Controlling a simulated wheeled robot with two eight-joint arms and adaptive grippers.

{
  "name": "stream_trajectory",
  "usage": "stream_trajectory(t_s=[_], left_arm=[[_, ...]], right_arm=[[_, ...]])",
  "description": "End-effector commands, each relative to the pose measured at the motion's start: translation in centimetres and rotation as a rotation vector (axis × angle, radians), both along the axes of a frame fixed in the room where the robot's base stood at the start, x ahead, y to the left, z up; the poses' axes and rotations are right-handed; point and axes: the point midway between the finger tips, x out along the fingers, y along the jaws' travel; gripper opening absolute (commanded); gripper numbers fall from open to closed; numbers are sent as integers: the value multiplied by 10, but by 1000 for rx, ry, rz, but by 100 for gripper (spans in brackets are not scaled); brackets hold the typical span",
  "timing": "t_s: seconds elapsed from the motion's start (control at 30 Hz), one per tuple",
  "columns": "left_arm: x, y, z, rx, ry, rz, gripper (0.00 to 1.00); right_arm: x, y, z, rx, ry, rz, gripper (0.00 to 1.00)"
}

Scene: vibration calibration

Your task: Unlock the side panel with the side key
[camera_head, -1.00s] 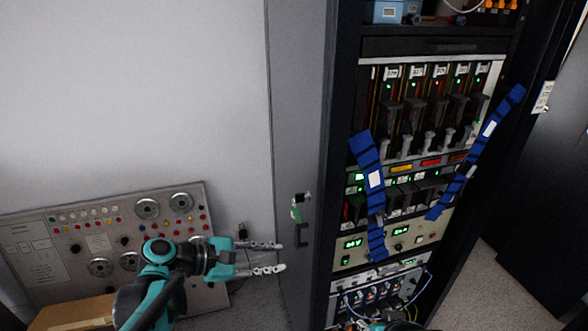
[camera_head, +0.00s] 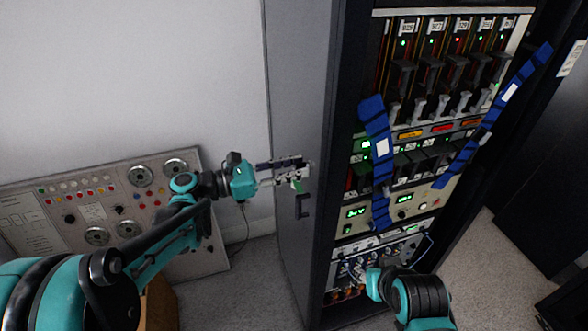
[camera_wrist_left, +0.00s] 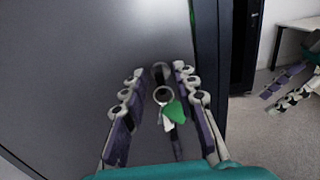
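The side panel (camera_head: 296,90) is the grey side of the rack cabinet. The side key sits at its lock with a green tag (camera_head: 298,186) hanging down. In the left wrist view, the key's ring (camera_wrist_left: 163,95) and green tag (camera_wrist_left: 174,112) show between my left gripper's fingers. My left gripper (camera_head: 308,168) is open, with one finger on each side of the key; I see no clear contact. The fingers partly hide the lock in the head view. My right gripper shows at the right edge of the left wrist view (camera_wrist_left: 288,88), its two fingers apart and empty.
A dark handle (camera_head: 303,206) is on the panel below the lock. The rack front holds lit modules and blue straps (camera_head: 378,150). A control panel (camera_head: 110,205) with knobs stands at left. Carpet lies clear below the cabinet side.

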Motion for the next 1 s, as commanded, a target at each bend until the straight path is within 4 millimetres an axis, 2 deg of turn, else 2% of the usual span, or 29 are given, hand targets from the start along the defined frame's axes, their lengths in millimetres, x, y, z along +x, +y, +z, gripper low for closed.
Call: stream_trajectory(t_s=[0.23, 0.27, 0.33, 0.37, 0.77, 1.0], left_arm=[[0, -1, 0, 0, -1, 0, 28], [0, -1, 0, 0, -1, 0, 23], [0, -1, 0, 0, -1, 0, 5], [0, -1, 0, 0, -1, 0, 0], [0, -1, 1, 8, -23, 0, 0], [0, -1, 1, 44, -132, 0, 0]], right_arm=[[0, 0, 0, 0, 0, 0, 40], [0, 0, 0, 0, 0, 0, 40], [0, 0, 0, 0, 0, 0, 40], [0, 0, 0, 0, 0, 0, 40], [0, 0, 1, 0, 0, 0, 40], [0, 0, 4, 0, 0, 0, 40]])
